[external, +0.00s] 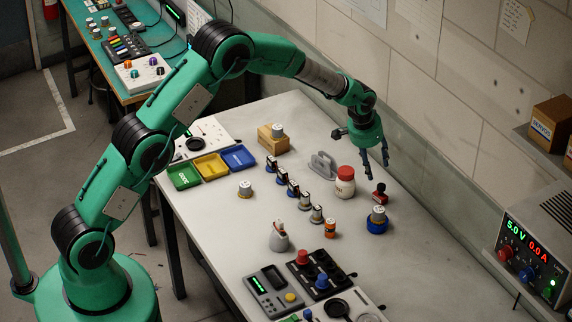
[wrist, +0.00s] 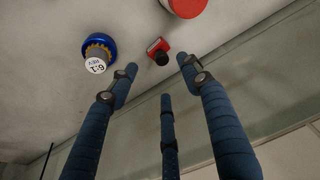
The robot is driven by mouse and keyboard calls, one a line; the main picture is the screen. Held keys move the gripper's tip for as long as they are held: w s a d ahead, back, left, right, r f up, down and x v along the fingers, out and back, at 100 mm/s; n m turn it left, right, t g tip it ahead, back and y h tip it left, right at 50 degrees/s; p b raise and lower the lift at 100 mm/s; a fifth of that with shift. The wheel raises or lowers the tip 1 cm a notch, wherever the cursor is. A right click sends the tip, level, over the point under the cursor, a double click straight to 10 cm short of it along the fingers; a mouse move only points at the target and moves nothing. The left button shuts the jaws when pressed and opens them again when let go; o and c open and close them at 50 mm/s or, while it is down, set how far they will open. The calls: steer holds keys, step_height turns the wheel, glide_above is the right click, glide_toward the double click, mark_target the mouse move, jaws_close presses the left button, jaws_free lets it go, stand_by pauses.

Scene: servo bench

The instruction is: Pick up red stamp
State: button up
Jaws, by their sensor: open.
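The red stamp (external: 379,193) stands on the pale bench top, right of a white jar with a red lid. It has a red base and a dark knob handle. In the wrist view the red stamp (wrist: 158,50) shows beyond the fingertips, near the gap between them. My gripper (external: 377,163) hangs above the bench, pointing down, over and slightly left of the stamp. In the wrist view my gripper (wrist: 155,80) has its blue fingers spread apart with nothing between them. It does not touch the stamp.
A blue-based part (external: 377,220) stands just in front of the stamp; the red-lidded jar (external: 345,182) stands to its left. A grey bracket (external: 322,165) lies behind the jar. A wall runs along the back edge. The bench right of the stamp is clear.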

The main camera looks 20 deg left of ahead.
mark_target(379, 187)
steer(key=shift+f, duration=0.1)
stand_by(0.3)
steer(key=shift+x, duration=4.25)
steer(key=shift+d+f, duration=0.1)
steer(key=shift+f, duration=0.05)
steer(key=shift+x, duration=2.45)
steer(key=shift+d, duration=0.1)
steer(key=c, duration=1.1)
